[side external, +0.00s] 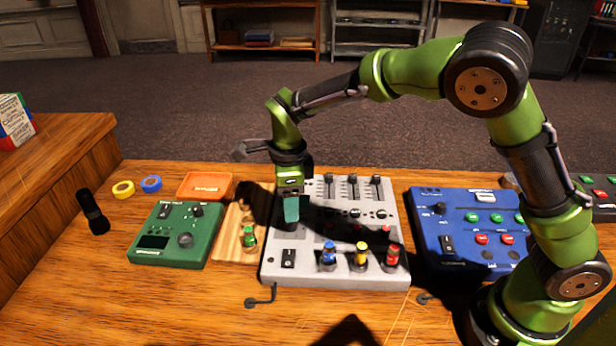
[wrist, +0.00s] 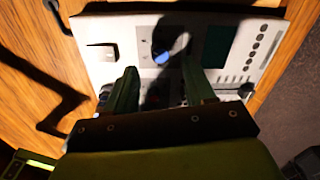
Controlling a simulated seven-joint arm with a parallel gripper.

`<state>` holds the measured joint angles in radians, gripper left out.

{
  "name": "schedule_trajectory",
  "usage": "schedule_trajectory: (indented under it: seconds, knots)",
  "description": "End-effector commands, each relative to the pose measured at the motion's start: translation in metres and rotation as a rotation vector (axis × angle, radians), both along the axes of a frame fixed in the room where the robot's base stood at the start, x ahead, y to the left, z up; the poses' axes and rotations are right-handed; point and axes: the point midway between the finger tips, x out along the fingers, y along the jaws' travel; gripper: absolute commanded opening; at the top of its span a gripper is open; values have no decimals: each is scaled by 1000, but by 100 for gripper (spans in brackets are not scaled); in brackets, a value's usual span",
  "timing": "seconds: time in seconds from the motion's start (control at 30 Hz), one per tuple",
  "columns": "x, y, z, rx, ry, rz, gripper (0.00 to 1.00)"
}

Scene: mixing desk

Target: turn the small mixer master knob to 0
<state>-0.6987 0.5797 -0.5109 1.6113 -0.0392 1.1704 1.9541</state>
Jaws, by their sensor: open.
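The small mixer is a grey panel (side external: 318,225) in the middle of the desk, with faders at the back and blue (side external: 328,256), yellow (side external: 361,254) and red (side external: 392,257) knobs along the front. My gripper (side external: 291,222) points down over its left part and hides the panel there. In the wrist view my gripper (wrist: 160,68) is open, its two fingers apart, with a blue-topped knob (wrist: 165,57) in shadow between and just beyond the tips. I cannot read a knob label or pointer, nor tell whether the fingers touch the knob.
A rocker switch (side external: 288,258) sits at the mixer's front left. A green device (side external: 170,240) and a wooden board (side external: 232,240) stand to the left, a blue device (side external: 465,228) to the right. A bent black rod (side external: 262,300) lies in front.

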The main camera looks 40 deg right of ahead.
Motion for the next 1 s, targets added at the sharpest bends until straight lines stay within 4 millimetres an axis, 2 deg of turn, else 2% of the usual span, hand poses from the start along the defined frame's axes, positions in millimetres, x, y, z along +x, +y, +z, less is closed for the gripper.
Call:
schedule_trajectory:
  seconds: [0.1,0.3,0.67,1.0]
  knots:
    - [0,-2,-22,-1,3,-1,54]
    - [2,-1,-43,0,1,1,54]
    - [2,-1,-48,1,-1,1,54]
    - [2,-1,-48,1,-1,1,3]
